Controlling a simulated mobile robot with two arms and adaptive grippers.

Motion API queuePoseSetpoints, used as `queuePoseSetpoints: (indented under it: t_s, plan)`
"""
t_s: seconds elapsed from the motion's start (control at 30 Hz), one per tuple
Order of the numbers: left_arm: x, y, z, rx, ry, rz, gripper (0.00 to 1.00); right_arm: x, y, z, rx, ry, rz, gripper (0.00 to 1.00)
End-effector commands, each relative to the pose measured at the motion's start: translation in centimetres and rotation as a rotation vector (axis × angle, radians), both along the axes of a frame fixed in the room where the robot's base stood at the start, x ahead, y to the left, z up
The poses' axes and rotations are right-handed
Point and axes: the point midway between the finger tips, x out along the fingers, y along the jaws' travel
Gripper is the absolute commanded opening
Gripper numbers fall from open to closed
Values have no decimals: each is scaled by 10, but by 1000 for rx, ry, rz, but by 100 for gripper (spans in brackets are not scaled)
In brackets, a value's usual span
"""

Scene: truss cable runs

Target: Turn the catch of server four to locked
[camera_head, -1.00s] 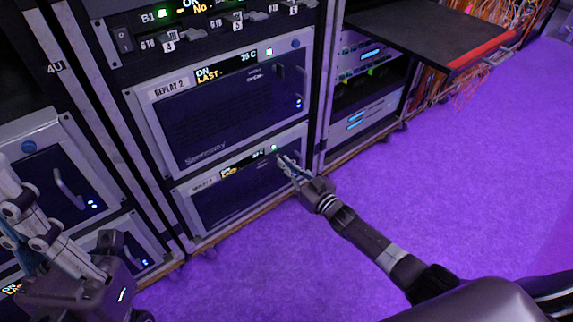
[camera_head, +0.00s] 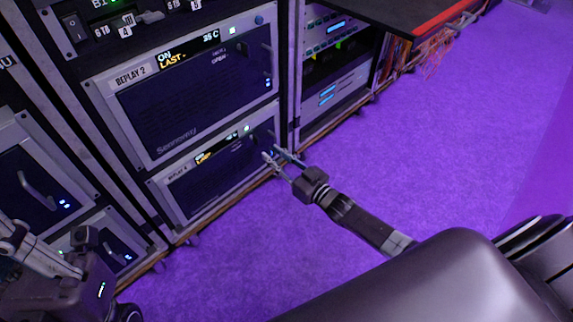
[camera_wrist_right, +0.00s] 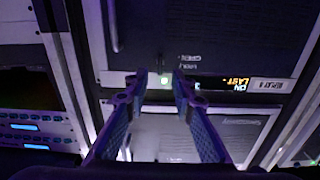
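The lower server (camera_head: 205,185), its label apparently reading REPLAY 4, sits below REPLAY 2 in the middle rack. In the right wrist view its lit display (camera_wrist_right: 225,83) is upside down, with a small white light and OPEN lettering beside it. A small dark upright part, perhaps the catch, shows by the lettering between my fingertips; its setting is too dim to read. My right gripper (camera_head: 271,154) is open and empty in front of the server's right end. It also shows in the wrist view (camera_wrist_right: 159,76). My left gripper (camera_head: 35,250) is partly cut off at lower left.
The REPLAY 2 server (camera_head: 190,105) is directly above. Another rack with a handled server (camera_head: 35,180) stands at the left. A dark red-edged shelf (camera_head: 400,12) juts out at upper right, with orange cables behind it. The purple floor (camera_head: 430,140) is clear at the right.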

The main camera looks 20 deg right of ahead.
Motion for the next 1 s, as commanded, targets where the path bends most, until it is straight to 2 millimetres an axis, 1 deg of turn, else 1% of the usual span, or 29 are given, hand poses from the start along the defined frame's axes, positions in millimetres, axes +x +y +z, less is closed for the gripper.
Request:
queuePoseSetpoints:
  t_s: [0.03,0.1,0.23,0.33,0.5,1.0]
  plan:
    - [0,0,0,0,1,0,0,-11,-4,-1,-1,3,1,24]
    - [0,0,0,0,1,0,0,-23,-8,-1,-1,3,0,24]
    - [0,0,0,0,1,0,0,-41,-14,-1,0,3,0,24]
    - [0,0,0,1,1,0,0,-49,-18,0,1,1,0,24]
    - [0,0,0,1,1,0,0,-54,-20,1,0,-1,0,24]
    - [0,0,0,1,1,-1,0,-54,-18,2,2,-3,2,24]
